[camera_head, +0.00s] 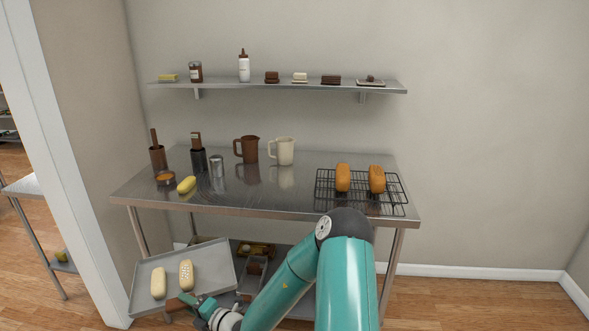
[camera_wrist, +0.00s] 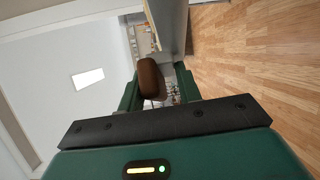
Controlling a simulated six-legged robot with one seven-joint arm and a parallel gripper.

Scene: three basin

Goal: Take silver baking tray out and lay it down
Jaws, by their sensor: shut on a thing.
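The silver baking tray (camera_head: 215,256) is low at the left, in front of the steel table's left legs. Two pale oblong loaves lie on it, a plain one (camera_head: 158,283) and a drizzled one (camera_head: 186,274). A brown rounded piece (camera_wrist: 152,78) shows between the green fingers in the wrist view. The tray is not clearly visible in the wrist view.
The steel table (camera_head: 290,193) holds brown and cream jugs, canisters, a yellow loaf and a black cooling rack (camera_head: 325,197) with two orange loaves. Its middle front is clear. A lower shelf holds trays. A wall shelf (camera_head: 220,85) is above. A white door frame (camera_head: 60,150) stands left.

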